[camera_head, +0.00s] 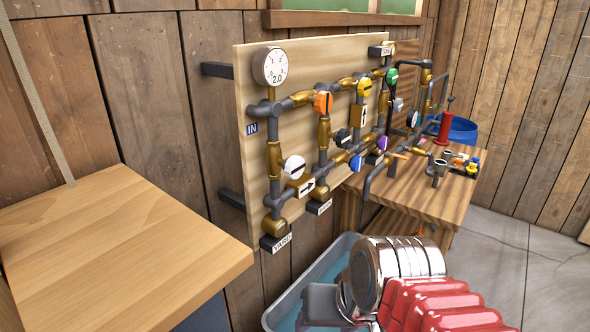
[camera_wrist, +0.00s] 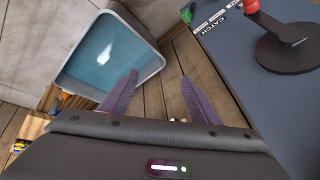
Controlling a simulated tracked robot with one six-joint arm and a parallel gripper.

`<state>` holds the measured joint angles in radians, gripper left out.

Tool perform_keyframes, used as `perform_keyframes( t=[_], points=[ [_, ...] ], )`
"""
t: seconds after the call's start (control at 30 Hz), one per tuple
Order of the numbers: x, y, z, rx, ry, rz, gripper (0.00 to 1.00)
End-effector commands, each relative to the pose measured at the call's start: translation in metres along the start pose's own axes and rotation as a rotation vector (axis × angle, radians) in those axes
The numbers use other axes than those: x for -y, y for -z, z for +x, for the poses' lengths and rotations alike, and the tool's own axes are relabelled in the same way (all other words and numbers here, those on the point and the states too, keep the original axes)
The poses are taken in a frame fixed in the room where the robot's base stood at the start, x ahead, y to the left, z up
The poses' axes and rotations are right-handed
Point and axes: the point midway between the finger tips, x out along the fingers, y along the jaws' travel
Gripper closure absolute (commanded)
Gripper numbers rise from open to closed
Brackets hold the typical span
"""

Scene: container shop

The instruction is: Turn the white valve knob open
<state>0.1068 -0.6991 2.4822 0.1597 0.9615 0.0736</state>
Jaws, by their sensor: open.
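The white valve knob (camera_head: 294,168) is on the lower left of the pipe board (camera_head: 257,85), on a brass valve in the left vertical pipe. It has a dark bar across its face. A label with an arrow is beside it and a YARD label is below. My gripper (camera_wrist: 160,97) shows in the wrist view with its two dark fingers apart and nothing between them. In the head view my arm is low in front of the board, apart from the knob.
Orange (camera_head: 323,102), yellow (camera_head: 364,86) and green (camera_head: 391,76) knobs sit on nearby pipes, with a round gauge (camera_head: 270,67) above. A wooden table (camera_head: 120,245) is at left. A grey bin (camera_wrist: 68,74) stands below. A dark table (camera_wrist: 244,72) carries a black stand (camera_wrist: 286,46).

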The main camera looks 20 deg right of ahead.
Motion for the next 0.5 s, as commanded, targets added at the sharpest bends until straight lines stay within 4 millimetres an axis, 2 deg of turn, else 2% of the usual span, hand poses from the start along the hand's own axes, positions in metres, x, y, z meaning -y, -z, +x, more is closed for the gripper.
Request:
perform_keyframes(
  t=[0.13, 0.27, 0.37, 0.5],
  points=[
    [0.009, -0.003, 0.007, 0.11, 0.092, 0.339, 0.43],
    [0.022, 0.002, 0.007, 0.216, 0.194, 0.665, 0.43],
    [0.032, 0.014, 0.004, 0.297, 0.279, 0.909, 0.43],
    [0.042, 0.04, -0.006, 0.413, 0.413, 1.235, 0.43]
  ],
)
